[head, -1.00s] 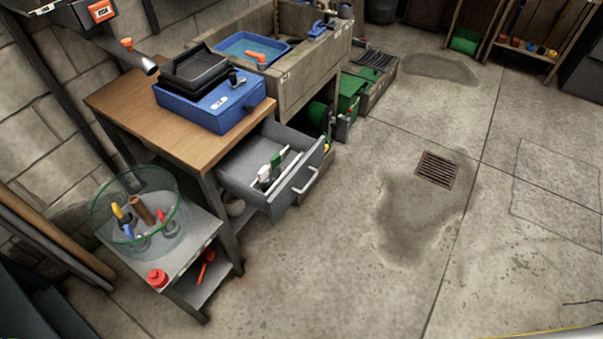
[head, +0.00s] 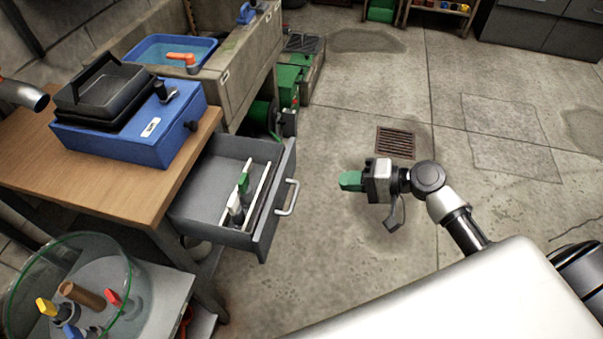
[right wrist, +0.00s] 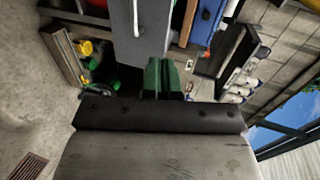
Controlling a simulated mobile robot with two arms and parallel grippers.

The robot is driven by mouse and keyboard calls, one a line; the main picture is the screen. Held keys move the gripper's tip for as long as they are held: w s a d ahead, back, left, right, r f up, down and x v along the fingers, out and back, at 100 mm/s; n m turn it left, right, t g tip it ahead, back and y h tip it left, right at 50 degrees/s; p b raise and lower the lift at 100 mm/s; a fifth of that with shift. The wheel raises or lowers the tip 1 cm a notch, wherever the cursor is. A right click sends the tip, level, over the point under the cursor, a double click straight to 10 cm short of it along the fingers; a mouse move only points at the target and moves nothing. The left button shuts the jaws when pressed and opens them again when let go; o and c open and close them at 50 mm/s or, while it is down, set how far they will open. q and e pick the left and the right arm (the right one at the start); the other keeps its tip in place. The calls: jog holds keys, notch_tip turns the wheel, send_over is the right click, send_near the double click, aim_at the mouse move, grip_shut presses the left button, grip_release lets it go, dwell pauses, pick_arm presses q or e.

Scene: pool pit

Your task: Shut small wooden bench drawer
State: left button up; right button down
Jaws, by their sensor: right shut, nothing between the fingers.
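The grey bench drawer (head: 226,195) stands pulled open under the wooden bench top (head: 110,190). A green-topped item and white items lie inside it. Its pale bar handle (head: 288,197) is on the front panel. My right gripper (head: 350,181) has green fingers, shut and empty, to the right of the handle and apart from it in the head view. In the right wrist view the green fingertips (right wrist: 164,76) point toward the drawer front (right wrist: 140,30), with the handle (right wrist: 136,18) showing above them. My left gripper is not in view.
A blue case (head: 135,130) with a black tray sits on the bench. A low side table with a clear round bowl (head: 70,290) stands at the near left. A stone sink (head: 235,65) is behind the bench. The floor around the drain grate (head: 395,142) is clear.

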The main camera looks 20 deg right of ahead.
send_near(282, 177)
notch_tip(282, 177, down, 2)
jog(key=w+a, duration=0.2)
jog(key=a, duration=0.1)
jog(key=x, duration=0.2)
jog(key=shift+w+a+r, duration=0.1)
jog(key=shift+w+a, duration=0.1)
jog(key=shift+a, duration=0.25)
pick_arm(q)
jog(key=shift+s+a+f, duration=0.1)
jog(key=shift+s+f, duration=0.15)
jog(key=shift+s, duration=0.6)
pick_arm(e)
jog(key=shift+w+a, duration=0.15)
jog(key=shift+a, duration=0.1)
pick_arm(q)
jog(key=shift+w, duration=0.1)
pick_arm(e)
jog(key=shift+a, duration=0.1)
